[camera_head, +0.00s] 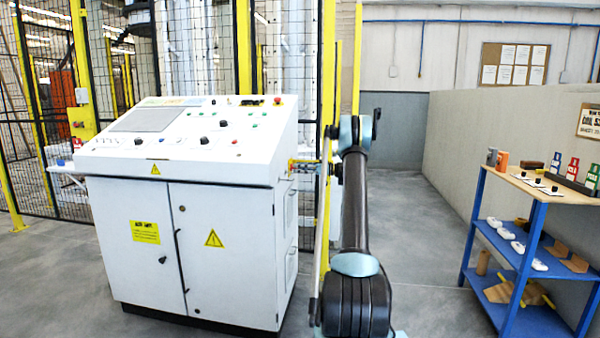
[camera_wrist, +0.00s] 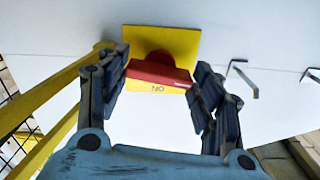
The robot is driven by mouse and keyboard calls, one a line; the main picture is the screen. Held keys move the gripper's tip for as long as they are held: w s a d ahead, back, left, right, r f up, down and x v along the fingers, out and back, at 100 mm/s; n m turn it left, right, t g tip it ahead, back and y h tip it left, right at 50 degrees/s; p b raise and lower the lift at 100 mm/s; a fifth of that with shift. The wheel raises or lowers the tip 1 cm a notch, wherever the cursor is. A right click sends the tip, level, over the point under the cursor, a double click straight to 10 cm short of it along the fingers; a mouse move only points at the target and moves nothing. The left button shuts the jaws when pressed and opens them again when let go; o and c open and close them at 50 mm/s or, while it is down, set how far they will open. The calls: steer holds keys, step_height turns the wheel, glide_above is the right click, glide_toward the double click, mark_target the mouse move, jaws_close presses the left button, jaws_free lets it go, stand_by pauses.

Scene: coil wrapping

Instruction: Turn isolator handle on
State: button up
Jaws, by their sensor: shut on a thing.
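The red isolator handle (camera_wrist: 152,76) sits on a yellow plate (camera_wrist: 185,43) on a white panel, in the wrist view. The handle lies across the picture, tilted a little down to the right. Upside-down lettering that looks like "ON" shows on the plate just below it. My gripper (camera_wrist: 162,72) has one finger at each end of the handle and is shut on it. In the head view, my arm reaches to the right side of the white control cabinet (camera_head: 205,235); the handle itself is too small to make out there.
Two bent metal hooks or door handles (camera_wrist: 243,78) stick out right of the plate. Yellow fence posts (camera_head: 327,130) stand close behind my arm's end. A blue shelf unit (camera_head: 512,260) with small items stands at the right. The floor between is clear.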

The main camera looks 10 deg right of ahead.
steer(key=shift+w+d+m, duration=0.1)
steer(key=shift+m, duration=7.9)
steer(key=o, duration=0.8)
steer(key=v, duration=1.2)
